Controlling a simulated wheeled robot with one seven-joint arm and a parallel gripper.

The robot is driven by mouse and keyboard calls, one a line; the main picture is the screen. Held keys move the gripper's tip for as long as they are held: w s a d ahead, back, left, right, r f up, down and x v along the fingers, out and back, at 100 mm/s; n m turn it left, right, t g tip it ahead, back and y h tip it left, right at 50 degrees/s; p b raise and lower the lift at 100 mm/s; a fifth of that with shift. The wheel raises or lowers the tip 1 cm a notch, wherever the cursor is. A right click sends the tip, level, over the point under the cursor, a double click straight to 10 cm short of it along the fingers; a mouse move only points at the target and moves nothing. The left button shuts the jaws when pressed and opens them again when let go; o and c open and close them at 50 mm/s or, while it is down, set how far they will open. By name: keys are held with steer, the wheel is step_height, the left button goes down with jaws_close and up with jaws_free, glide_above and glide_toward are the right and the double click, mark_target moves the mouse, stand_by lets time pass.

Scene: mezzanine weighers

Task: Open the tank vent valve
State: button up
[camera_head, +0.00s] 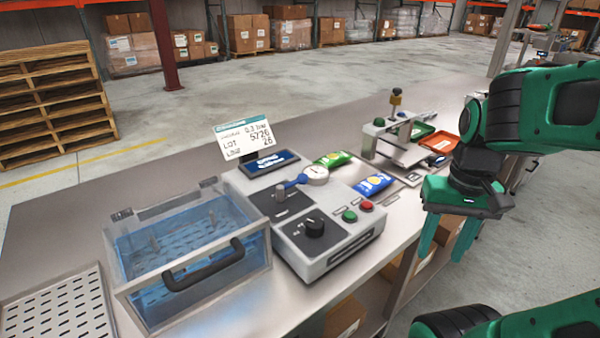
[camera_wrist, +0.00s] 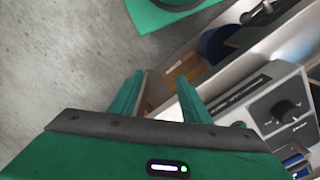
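A clear tank (camera_head: 140,262) with blue water and a black front handle stands on the bench at the left. Beside it is a grey control unit (camera_head: 318,258) with a black knob (camera_head: 315,227), green and red buttons and a round gauge (camera_head: 316,174). A valve with a blue lever (camera_head: 293,183) sits on the unit near the gauge. My gripper (camera_head: 445,238) hangs to the right, off the bench's front edge, fingers down, apart from the valve. In the wrist view my gripper (camera_wrist: 158,82) is open and empty; the unit (camera_wrist: 265,100) is at the right.
A display sign (camera_head: 245,137) stands behind the unit. Green and blue packets (camera_head: 333,159) lie beside it. A press-like stand (camera_head: 393,145) and red and green trays (camera_head: 438,143) are further right. A perforated tray (camera_head: 65,308) is far left. Boxes (camera_head: 345,316) sit below the bench.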

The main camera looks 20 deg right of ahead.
steer(key=w+a+r+n, duration=0.1)
steer(key=w+r+n, duration=0.35)
steer(key=w, duration=0.25)
steer(key=n+t, duration=0.2)
steer(key=n, duration=1.5)
glide_toward(302, 174)
steer(key=shift+h, duration=0.3)
steer(key=f, duration=0.3)
steer(key=w+f, duration=0.1)
steer(key=f, duration=0.5)
steer(key=shift+w+f, duration=0.15)
steer(key=shift+w, duration=0.15)
